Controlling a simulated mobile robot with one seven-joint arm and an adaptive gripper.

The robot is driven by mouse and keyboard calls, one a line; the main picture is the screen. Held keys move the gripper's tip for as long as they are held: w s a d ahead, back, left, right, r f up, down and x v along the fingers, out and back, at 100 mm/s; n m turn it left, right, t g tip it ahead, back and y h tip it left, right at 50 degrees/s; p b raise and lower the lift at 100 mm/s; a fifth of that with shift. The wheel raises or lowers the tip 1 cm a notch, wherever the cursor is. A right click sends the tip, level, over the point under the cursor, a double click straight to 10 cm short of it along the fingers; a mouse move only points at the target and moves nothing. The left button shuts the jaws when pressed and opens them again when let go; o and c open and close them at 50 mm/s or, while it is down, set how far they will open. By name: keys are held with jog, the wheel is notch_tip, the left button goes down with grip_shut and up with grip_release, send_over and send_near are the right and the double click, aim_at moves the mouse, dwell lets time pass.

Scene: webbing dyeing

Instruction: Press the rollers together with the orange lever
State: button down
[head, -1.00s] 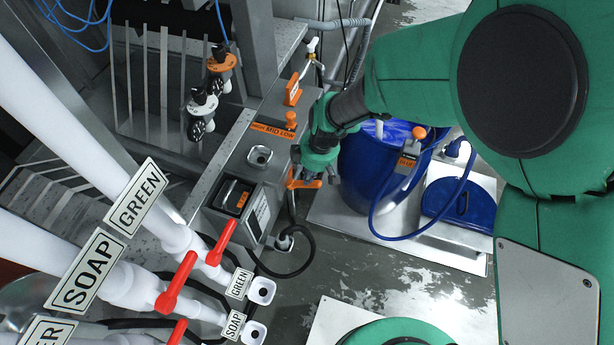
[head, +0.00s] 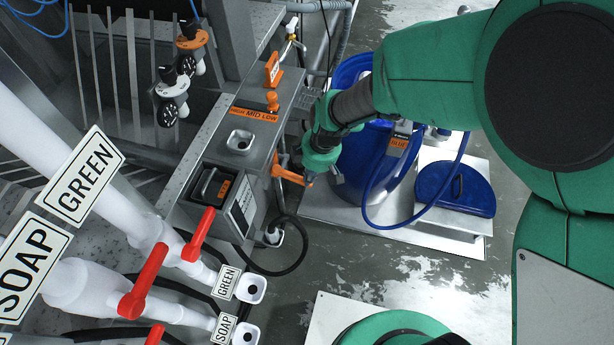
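An orange handle (head: 288,173) sticks out from the right side of the grey metal machine. A second orange lever (head: 272,101) stands on the machine's top beside an orange strip marked HIGH MID LOW (head: 254,115). I cannot tell which of them works the rollers, and I cannot clearly make out the rollers. My gripper (head: 322,180) points down at the handle's outer right end, with its fingers close to that end. I cannot tell whether they touch it. The fingers are small and partly hidden by the green wrist, so their opening is unclear.
Red-handled valves (head: 198,235) on white pipes are at lower left. A black cable (head: 290,262) loops below the machine. Wet floor lies open in front.

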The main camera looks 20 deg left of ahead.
jog(key=shift+f+b, duration=0.95)
jog(key=shift+f, duration=0.5)
jog(key=shift+a, duration=0.1)
jog(key=shift+r, duration=0.1)
jog(key=shift+d+r, duration=0.35)
jog(key=shift+r, duration=0.15)
jog(key=d+r+p, duration=0.2)
jog(key=d+r, duration=0.1)
jog(key=d, duration=0.8)
jog(key=shift+d+r, duration=0.25)
jog(key=shift+r, duration=0.15)
jog(key=shift+r, duration=0.1)
